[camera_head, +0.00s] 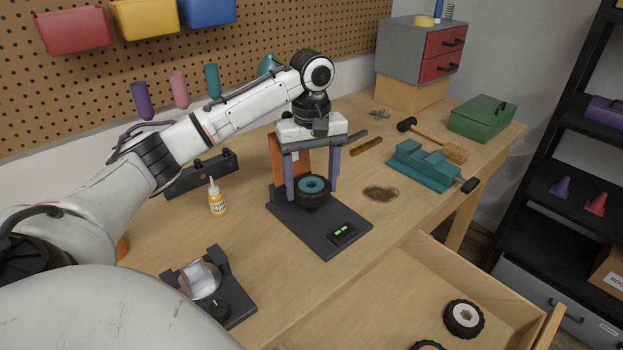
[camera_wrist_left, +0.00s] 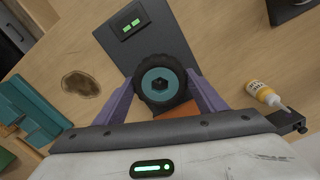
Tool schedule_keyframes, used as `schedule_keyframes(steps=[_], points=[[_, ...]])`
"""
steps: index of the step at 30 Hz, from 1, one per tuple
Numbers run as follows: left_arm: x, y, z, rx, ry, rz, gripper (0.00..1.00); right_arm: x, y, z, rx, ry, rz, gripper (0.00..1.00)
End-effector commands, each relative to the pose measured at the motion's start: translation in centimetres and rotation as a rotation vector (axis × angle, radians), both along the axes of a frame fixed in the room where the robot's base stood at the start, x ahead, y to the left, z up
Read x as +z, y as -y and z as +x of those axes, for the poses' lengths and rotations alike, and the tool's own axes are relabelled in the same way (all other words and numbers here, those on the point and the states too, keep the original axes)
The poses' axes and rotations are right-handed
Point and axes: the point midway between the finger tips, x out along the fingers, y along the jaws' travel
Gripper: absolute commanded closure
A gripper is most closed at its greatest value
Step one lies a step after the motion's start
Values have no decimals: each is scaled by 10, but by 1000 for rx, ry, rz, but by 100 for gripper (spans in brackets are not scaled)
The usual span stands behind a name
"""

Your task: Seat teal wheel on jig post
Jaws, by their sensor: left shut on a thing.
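The teal wheel (camera_head: 313,186) is a black tyre with a teal hub and a hole in its middle. It also shows in the left wrist view (camera_wrist_left: 160,84). The jig (camera_head: 312,222) is a dark flat base with a small green-lit display and an orange upright at its back. My left gripper (camera_head: 312,189) points down over the jig, its purple fingers shut on the wheel from both sides. The wheel is level above the base. The post is hidden by the wheel, so I cannot tell whether the wheel is on it. My right gripper is not in view.
A yellow glue bottle (camera_head: 217,199) stands left of the jig. A dark holder (camera_head: 213,287) is at the front left. A teal vise (camera_head: 424,165), mallet (camera_head: 430,137) and brown stain (camera_head: 381,193) lie to the right. An open drawer (camera_head: 400,300) holds other wheels (camera_head: 464,319).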

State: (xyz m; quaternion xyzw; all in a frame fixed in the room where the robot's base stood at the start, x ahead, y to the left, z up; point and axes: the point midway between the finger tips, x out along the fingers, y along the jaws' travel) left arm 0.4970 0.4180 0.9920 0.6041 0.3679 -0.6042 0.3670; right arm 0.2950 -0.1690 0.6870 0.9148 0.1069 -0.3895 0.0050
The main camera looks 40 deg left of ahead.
Motion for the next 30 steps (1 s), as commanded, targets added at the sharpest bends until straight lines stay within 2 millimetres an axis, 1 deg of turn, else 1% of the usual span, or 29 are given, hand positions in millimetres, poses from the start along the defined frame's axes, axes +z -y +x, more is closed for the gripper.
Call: schedule_keyframes(steps=[30], points=[[-25,0,0,0,1,0,58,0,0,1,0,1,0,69]])
